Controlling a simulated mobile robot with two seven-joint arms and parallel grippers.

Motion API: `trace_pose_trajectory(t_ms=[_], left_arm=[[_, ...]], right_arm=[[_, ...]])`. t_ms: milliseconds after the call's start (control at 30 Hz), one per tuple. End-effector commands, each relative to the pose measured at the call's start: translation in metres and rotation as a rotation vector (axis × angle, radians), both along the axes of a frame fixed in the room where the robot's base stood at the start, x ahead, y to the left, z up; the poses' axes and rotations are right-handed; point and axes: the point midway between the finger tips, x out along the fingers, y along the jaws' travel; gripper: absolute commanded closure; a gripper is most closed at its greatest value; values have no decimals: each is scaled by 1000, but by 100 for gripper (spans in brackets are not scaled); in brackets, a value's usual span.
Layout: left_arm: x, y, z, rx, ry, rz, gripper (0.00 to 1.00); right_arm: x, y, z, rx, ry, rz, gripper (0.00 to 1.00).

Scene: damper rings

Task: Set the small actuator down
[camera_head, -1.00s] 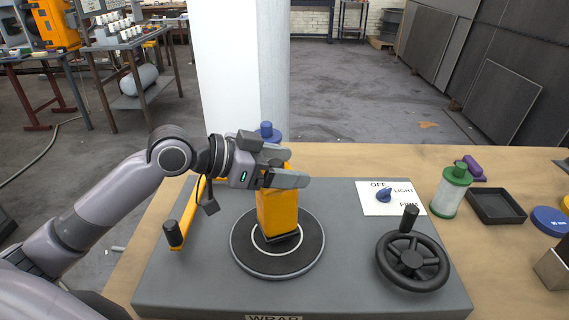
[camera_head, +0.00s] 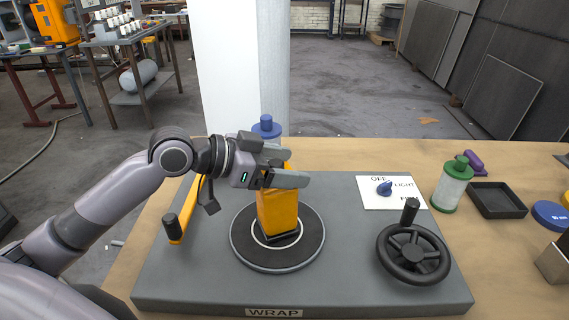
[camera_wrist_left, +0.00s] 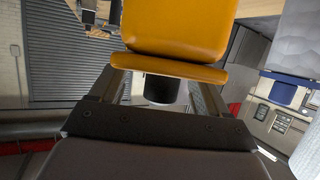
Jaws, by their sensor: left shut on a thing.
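The small actuator (camera_head: 277,213) is a yellow block with a dark lower end. It stands upright over the round dark turntable (camera_head: 306,246) on the grey wrap base. I cannot tell for sure whether its bottom touches the turntable. My left gripper (camera_head: 287,170) is shut on its upper part, coming in from the left. In the left wrist view the yellow actuator (camera_wrist_left: 178,30) fills the top middle between the fingers, with a black cylindrical part below it. My right gripper is not in view.
On the base are a yellow lever with a black grip (camera_head: 173,228), a black handwheel (camera_head: 412,254) and a blue knob (camera_head: 385,188) on a white card. A green-capped jar (camera_head: 452,185), black tray (camera_head: 497,201) and blue disc (camera_head: 551,215) stand right. A blue-topped item (camera_head: 266,126) is behind.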

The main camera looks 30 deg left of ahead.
Motion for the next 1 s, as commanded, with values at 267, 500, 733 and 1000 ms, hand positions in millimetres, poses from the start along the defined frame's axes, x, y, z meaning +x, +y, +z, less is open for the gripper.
trace_pose_trajectory(t_ms=[267, 500, 733, 1000], left_arm=[[1, 0, 1, -4, -11, 1, 14], [0, 0, -6, 3, 7, 0, 0], [-8, 9, -1, 4, 2, 3, 0], [-35, 31, 14, 6, -2, 1, 0]], right_arm=[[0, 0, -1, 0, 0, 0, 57], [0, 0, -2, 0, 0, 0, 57], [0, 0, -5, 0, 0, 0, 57], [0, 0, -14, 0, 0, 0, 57]])
